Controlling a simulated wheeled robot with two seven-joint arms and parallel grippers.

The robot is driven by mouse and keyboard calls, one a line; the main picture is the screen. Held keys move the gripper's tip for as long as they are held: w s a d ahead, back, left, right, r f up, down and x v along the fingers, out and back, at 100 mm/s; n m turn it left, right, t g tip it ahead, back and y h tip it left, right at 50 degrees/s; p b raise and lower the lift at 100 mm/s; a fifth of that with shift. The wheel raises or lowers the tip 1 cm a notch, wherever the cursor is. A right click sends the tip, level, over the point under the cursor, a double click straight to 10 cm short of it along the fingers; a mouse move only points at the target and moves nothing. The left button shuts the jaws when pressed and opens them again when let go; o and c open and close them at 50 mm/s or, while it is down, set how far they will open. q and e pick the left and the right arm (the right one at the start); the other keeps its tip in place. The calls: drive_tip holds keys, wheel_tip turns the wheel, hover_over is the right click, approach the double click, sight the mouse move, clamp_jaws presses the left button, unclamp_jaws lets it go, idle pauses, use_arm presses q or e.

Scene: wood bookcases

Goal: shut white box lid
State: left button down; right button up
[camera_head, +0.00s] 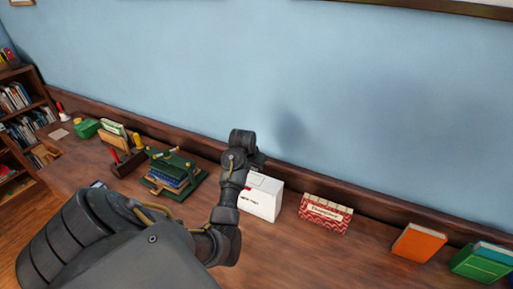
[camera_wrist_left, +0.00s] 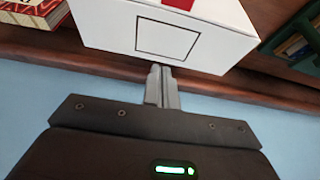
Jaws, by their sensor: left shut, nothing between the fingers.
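The white box (camera_head: 262,201) stands on the wooden desktop, close to the wall, with small dark print on its front. Its top looks flat with a red mark, and no raised lid shows in the head view, where my left arm hides part of its left side. In the left wrist view the white box (camera_wrist_left: 215,50) shows a face with a black-outlined rectangle and a red stripe. My left gripper (camera_wrist_left: 162,85) is shut and empty, with its fingertips at the lower edge of the box; I cannot tell if they touch. My right gripper is not in view.
A red patterned box (camera_head: 325,213) stands right of the white box. An orange book (camera_head: 418,242) and green books (camera_head: 482,262) lie farther right. A green stand with blue books (camera_head: 172,172) is at the left. The blue wall (camera_head: 330,110) rises close behind.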

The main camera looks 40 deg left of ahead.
use_arm(q)
drive_tip(key=shift+s+d+r, duration=0.1)
drive_tip(key=shift+s+d, duration=0.1)
drive_tip(key=shift+s, duration=0.5)
drive_tip(key=shift+s+d+r, duration=0.1)
drive_tip(key=shift+s+d, duration=0.1)
drive_tip(key=shift+s, duration=0.5)
drive_tip(key=shift+f, duration=0.1)
